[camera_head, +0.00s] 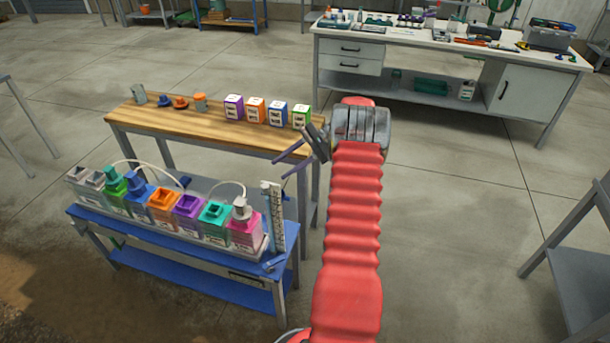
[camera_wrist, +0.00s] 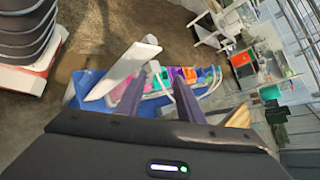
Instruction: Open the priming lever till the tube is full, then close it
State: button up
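My gripper (camera_head: 280,168) is open and empty, held above the right end of the blue skid bench (camera_head: 180,232). In the wrist view its two dark fingers (camera_wrist: 158,80) are apart, with the skid beyond them. An upright pale tube panel with scale marks (camera_head: 273,215) stands at the skid's right end, below my gripper. A pale flat upright piece, probably this panel, shows in the wrist view (camera_wrist: 120,72). A small blue-grey part (camera_head: 270,266) sits at the bench's front right corner; I cannot tell whether it is the priming lever. The tube's fill level is too small to read.
Several coloured tanks (camera_head: 188,207) line the skid, with thin white hoses above. A wooden table (camera_head: 180,122) behind holds coloured boxes (camera_head: 256,110) and cups. A white workbench (camera_head: 430,45) stands at the back right.

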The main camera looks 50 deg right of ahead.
jog(key=s+a+r+n+g+h, duration=0.1)
jog(key=a+r+n+g+h, duration=0.15)
jog(key=a+r, duration=0.75)
jog(key=s+a+r+n+g+h, duration=0.15)
jog(key=a+r+n+h, duration=0.35)
jog(key=a, duration=0.9)
jog(key=s+a+r+n+t+h, duration=0.1)
jog(key=s+a+n, duration=0.3)
jog(key=s+a, duration=0.4)
jog(key=s+a+r+n+t+h, duration=0.2)
jog(key=s+a+r+n+t, duration=0.1)
jog(key=s+a, duration=0.5)
jog(key=s+n, duration=0.1)
jog(key=s, duration=0.2)
jog(key=shift+a, duration=0.15)
